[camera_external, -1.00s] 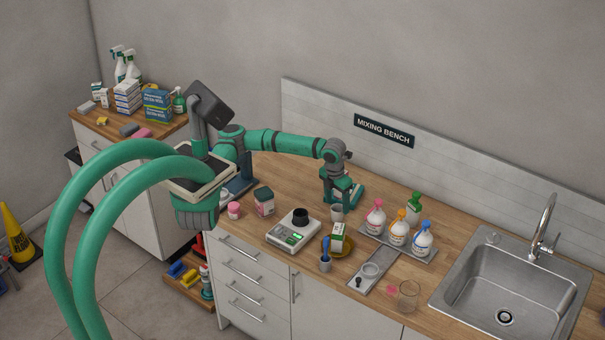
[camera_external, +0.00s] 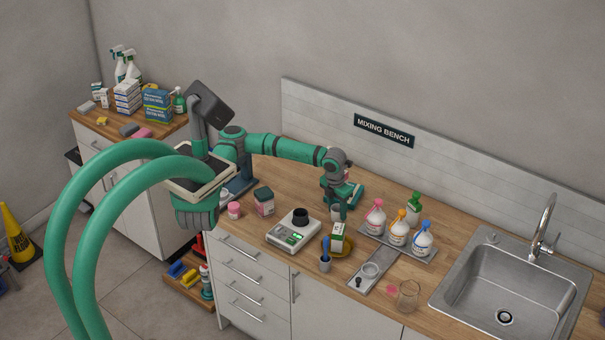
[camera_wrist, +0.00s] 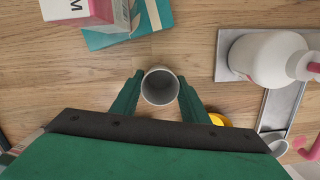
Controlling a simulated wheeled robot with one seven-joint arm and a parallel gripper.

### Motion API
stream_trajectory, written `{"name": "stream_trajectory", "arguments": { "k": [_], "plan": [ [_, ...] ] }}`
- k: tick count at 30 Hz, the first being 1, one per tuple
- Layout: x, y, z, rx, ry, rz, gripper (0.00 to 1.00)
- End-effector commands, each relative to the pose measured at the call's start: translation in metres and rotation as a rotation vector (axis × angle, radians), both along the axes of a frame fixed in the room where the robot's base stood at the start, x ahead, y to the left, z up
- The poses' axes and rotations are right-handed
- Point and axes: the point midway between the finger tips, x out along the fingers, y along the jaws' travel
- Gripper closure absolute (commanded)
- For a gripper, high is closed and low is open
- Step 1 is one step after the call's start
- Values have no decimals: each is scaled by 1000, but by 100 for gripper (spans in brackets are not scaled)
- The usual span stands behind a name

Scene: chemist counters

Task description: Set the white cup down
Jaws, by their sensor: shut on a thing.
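The white cup (camera_wrist: 160,87) is upright between the two green fingers of my gripper (camera_wrist: 157,92) in the wrist view, and I look down into its empty inside. My gripper is shut on it. In the external view my gripper (camera_external: 338,208) points down over the bench (camera_external: 290,190), and part of the cup (camera_external: 336,213) shows below it, mostly covered by the fingers. The cup is at or close to the wooden top; I cannot tell whether it touches.
A yellow dish (camera_external: 347,252) with a small box (camera_external: 337,238) is in front. A scale (camera_external: 293,234) is to the left. A teal book (camera_wrist: 125,30) lies beyond the cup.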

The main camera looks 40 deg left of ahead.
Motion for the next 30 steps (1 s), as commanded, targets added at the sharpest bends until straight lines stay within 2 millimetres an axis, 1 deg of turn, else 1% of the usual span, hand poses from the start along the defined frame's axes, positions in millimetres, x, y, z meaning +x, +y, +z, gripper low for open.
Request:
{"name": "stream_trajectory", "arguments": {
  "k": [4, 7, 11, 12, 14, 21, 24, 30],
  "plan": [
    [0, 0, 2, 0, -1, 0, 84],
    [0, 0, 8, -1, -1, 0, 84],
    [0, -1, 24, -2, -1, -1, 84],
    [0, -1, 32, -2, -2, -1, 84],
    [-9, 3, 43, -1, -2, -1, 84],
    [-52, 16, 95, -1, -4, -3, 84],
    [-76, 23, 104, -1, -3, -3, 84],
    [-111, 33, 120, -1, -2, -3, 84]
  ]
}}
